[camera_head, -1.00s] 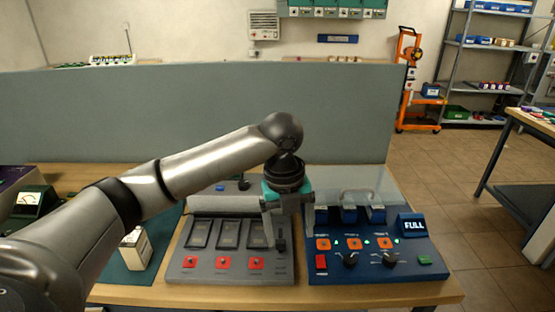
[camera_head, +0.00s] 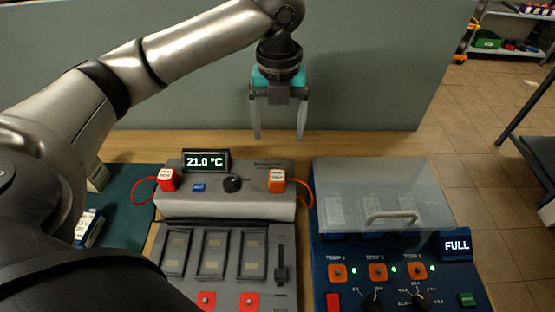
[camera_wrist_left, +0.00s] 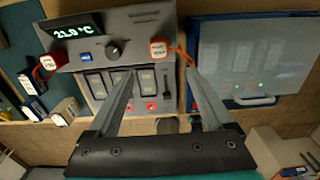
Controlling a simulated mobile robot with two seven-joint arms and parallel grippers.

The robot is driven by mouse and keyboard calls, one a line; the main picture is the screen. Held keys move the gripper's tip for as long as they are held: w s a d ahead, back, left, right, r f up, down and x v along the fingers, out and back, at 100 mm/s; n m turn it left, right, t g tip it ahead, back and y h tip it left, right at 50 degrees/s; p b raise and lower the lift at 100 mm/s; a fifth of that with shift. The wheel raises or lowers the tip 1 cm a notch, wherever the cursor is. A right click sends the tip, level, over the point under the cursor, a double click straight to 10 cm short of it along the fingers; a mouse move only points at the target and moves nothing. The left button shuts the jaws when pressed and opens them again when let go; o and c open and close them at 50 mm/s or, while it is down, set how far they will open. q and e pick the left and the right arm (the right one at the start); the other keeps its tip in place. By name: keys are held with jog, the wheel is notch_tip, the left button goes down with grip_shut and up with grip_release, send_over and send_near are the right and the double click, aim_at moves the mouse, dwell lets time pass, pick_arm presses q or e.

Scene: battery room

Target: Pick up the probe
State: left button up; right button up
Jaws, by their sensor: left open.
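Two cabled blocks could be the probe; their labels are too small to read surely. The orange one (camera_head: 276,181) sits at the right end of the grey tester (camera_head: 228,205), with a red-orange cable. The red one (camera_head: 167,180) sits at its left end. In the left wrist view, the orange block (camera_wrist_left: 158,47) lies just beyond the fingertips, slightly left of centre, and the red block (camera_wrist_left: 46,62) is far left. My left gripper (camera_head: 279,136) is open and empty, pointing down above the orange block, apart from it. My right gripper is not in view.
The tester has a lit 21.0 °C display (camera_head: 206,160), a knob and several bays. A blue charger (camera_head: 322,262) with a clear handled lid (camera_head: 385,190) stands to the right. A grey partition (camera_head: 380,70) rises behind the bench. My left arm hides the left front.

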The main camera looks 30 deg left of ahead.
pick_arm(q)
jog(key=b, duration=0.1)
send_over(277, 175)
jog(key=f, duration=0.9)
jog(key=shift+s+d+f, duration=0.1)
jog(key=shift+d+f, duration=0.15)
jog(key=f, duration=0.5)
jog(key=shift+a+f+b, duration=0.2)
jog(key=shift+f+b, duration=0.1)
jog(key=shift+b, duration=0.1)
grip_shut()
